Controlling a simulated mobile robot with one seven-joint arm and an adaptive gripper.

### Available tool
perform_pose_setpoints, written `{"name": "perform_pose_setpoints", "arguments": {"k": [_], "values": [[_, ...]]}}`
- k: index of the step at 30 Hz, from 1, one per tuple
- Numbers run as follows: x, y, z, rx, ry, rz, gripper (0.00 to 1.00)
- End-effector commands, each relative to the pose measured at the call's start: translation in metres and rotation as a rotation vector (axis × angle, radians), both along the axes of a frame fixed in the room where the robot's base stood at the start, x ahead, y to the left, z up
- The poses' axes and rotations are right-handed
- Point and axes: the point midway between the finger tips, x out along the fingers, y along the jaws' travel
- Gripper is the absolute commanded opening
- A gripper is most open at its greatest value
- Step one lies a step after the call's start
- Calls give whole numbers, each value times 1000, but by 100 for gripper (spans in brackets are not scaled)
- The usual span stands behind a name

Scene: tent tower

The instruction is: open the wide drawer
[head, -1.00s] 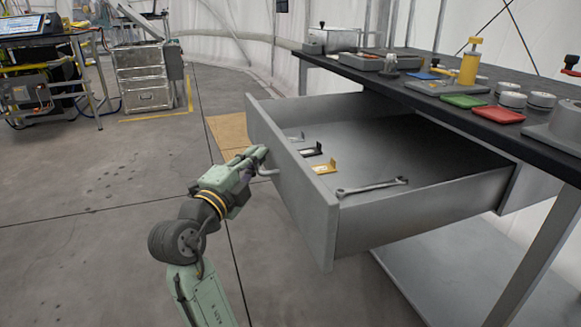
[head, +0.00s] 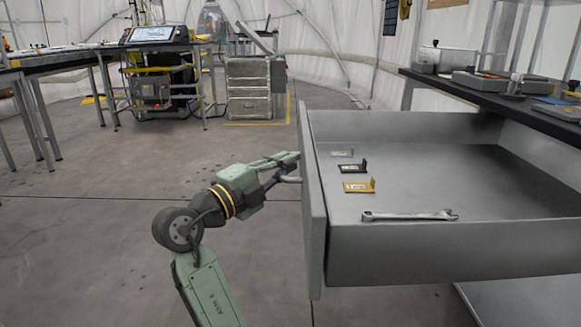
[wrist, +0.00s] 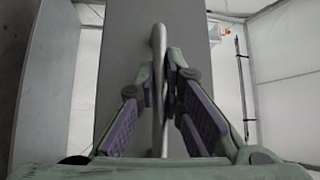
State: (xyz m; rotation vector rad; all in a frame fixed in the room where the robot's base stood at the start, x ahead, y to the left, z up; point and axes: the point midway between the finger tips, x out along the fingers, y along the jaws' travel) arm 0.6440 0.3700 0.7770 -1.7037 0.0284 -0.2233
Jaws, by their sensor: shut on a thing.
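The wide drawer (head: 420,252) is grey and stands pulled well out from under the dark bench top. Inside it lie a silver wrench (head: 410,215), a gold bracket (head: 359,187), a black bracket (head: 355,168) and a pale grey bracket (head: 342,153). My gripper (head: 291,165) is at the outer side of the drawer front (head: 313,200). In the wrist view my gripper (wrist: 161,90) has its fingers shut on the drawer's bar handle (wrist: 159,45), one finger on each side of it.
The bench top (head: 490,92) above the drawer carries several tools and boxes. A metal drawer cabinet (head: 249,90) stands at the back. A table with a monitor (head: 157,34) is at the back left. The floor left of the drawer is clear.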

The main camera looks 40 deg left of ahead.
Motion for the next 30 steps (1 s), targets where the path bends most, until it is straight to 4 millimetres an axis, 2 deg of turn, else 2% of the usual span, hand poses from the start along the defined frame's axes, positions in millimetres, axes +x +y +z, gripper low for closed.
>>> {"name": "perform_pose_setpoints", "arguments": {"k": [6,7,16,26,30], "values": [[1,0,-1,-3,2,0,0],[1,0,-1,-3,2,0,9],[0,0,0,-2,0,1,29],[-2,1,0,-1,-1,2,30],[-18,4,-2,-1,0,4,30]]}}
